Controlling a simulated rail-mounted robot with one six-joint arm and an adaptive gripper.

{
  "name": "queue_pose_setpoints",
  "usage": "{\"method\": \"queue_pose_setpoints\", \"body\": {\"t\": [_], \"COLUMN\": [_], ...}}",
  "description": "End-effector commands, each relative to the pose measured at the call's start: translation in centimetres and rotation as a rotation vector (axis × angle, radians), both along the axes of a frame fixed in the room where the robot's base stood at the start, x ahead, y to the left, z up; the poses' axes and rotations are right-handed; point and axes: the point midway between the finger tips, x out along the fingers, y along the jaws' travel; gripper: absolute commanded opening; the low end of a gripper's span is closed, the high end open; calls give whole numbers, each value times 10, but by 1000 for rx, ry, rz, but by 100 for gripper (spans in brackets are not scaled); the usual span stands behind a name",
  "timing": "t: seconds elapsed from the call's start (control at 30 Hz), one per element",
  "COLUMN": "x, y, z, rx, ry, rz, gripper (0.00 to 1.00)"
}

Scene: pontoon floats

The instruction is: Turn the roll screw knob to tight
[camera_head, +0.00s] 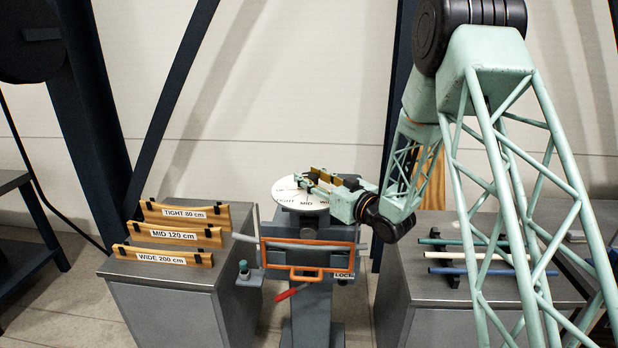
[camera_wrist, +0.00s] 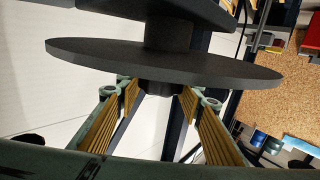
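The round pale dial (camera_head: 287,192) sits on top of the grey stand, with TIGHT, MID and a partly covered W word on its face. My gripper (camera_head: 318,177) is over the dial near MID, its yellow-padded fingers apart. In the wrist view a wide dark disc (camera_wrist: 110,55) has a short dark hub (camera_wrist: 160,88) at its centre. My finger pads (camera_wrist: 158,102) stand on both sides of that hub; contact is not clear. The roll screw knob is not clearly distinguishable in the head view, and no pointer position is readable.
Below the dial are an orange frame with a handle (camera_head: 306,275), a red lever (camera_head: 291,292) and a LOCK label (camera_head: 344,275). Left, a grey cabinet (camera_head: 165,285) bears wooden forms labelled TIGHT, MID and WIDE. Right, another cabinet (camera_head: 430,285) bears coloured rods (camera_head: 475,256).

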Motion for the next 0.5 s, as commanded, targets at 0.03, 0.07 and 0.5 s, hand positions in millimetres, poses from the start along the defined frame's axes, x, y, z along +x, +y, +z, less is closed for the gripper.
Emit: {"method": "queue_pose_setpoints", "body": {"t": [0.03,0.07,0.5], "x": [0,0,0], "y": [0,0,0], "z": [0,0,-1], "rx": [0,0,0], "ry": [0,0,0], "rz": [0,0,-13], "gripper": [29,27,22]}}
